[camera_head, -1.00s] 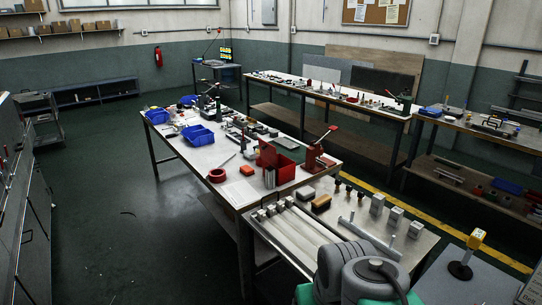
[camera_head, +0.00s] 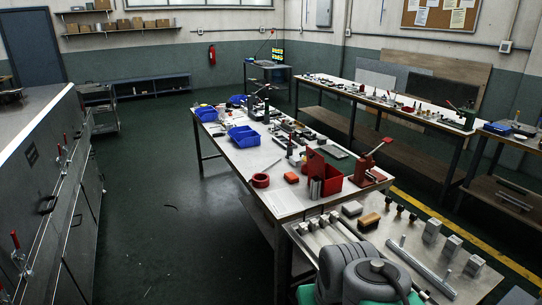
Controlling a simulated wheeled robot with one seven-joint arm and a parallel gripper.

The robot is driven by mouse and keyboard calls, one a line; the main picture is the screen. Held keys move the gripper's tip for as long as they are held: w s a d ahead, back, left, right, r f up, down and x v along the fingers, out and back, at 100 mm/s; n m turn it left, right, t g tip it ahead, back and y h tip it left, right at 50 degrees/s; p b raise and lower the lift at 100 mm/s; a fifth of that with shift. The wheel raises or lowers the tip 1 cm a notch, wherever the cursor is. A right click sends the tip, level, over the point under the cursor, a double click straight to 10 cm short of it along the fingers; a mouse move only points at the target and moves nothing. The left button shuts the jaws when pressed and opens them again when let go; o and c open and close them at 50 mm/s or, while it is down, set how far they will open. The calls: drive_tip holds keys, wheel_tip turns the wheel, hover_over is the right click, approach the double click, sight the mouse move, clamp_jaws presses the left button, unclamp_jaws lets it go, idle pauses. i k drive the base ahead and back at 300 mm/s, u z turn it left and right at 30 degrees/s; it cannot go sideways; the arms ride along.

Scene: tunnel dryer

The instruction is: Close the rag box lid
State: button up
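A red box (camera_head: 333,182) sits on the long worktable, right of centre in the view. It looks like the rag box. A red panel (camera_head: 314,161) stands upright at its left side, apparently its lid, raised. Grey upright cylinders stand at the box's front left corner and hide part of it. Grey rounded links of my arm show at the bottom of the view, well in front of the box. My gripper is not in view.
The worktable (camera_head: 289,204) also carries blue bins (camera_head: 244,136), a red tape roll (camera_head: 261,181) and a red-handled press (camera_head: 369,169). A bench with metal blocks stands nearer. A grey cabinet with red toggle clamps (camera_head: 58,185) lines the left.

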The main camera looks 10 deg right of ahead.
sight(315, 161)
drive_tip(key=u, duration=0.7)
drive_tip(key=i, duration=1.25)
drive_tip(key=u, duration=0.35)
drive_tip(key=i, duration=0.75)
drive_tip(key=z, duration=0.1)
